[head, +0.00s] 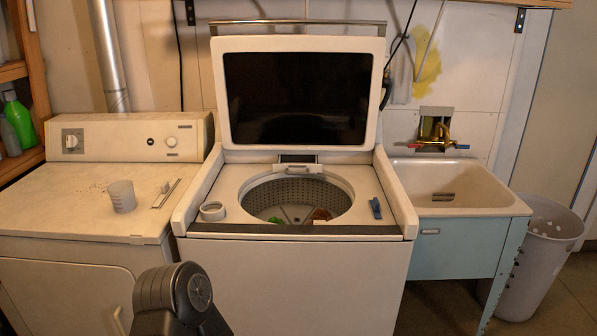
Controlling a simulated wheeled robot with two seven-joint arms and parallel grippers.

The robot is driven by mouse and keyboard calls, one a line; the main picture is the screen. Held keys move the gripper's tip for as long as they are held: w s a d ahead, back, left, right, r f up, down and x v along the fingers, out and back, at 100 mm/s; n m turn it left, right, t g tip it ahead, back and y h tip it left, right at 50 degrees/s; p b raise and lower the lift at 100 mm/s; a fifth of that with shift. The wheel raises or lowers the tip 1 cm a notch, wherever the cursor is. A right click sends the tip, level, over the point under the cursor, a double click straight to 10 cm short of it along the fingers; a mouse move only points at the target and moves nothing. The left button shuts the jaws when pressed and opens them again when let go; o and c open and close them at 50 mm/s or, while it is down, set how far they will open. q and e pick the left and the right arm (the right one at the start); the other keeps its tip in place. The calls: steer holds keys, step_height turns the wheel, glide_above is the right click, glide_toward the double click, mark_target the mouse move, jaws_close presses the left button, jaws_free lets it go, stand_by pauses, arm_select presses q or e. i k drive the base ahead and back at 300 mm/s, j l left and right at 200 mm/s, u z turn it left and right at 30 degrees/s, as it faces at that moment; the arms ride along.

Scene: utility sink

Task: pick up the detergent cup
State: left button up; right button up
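A translucent whitish cup (122,196), which looks like the detergent cup, stands upright on top of the dryer (60,210) at the left. It seems empty, though its inside is hard to see. A dark grey rounded part of my own arm (172,290) shows at the bottom, in front of the dryer and washer and well apart from the cup. Neither gripper's fingers show in the head view.
A light tool (167,192) lies right of the cup. The open washer (295,190) has a white round piece (212,211) and a blue clip (376,208) on its top, with coloured items in its drum. A sink (450,190) and a bin (540,255) stand right.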

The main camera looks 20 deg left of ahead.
mark_target(121, 192)
steer(key=k+j+z, duration=0.1)
steer(key=j, duration=0.3)
steer(key=k+j+z, duration=0.15)
steer(key=j, duration=0.25)
steer(key=k+j+z, duration=0.1)
steer(key=j, duration=0.25)
steer(key=k+j+z, duration=0.15)
steer(key=j, duration=0.25)
steer(key=k+j+z, duration=0.1)
steer(key=k+j, duration=0.15)
steer(key=i+j, duration=0.05)
steer(key=j, duration=0.05)
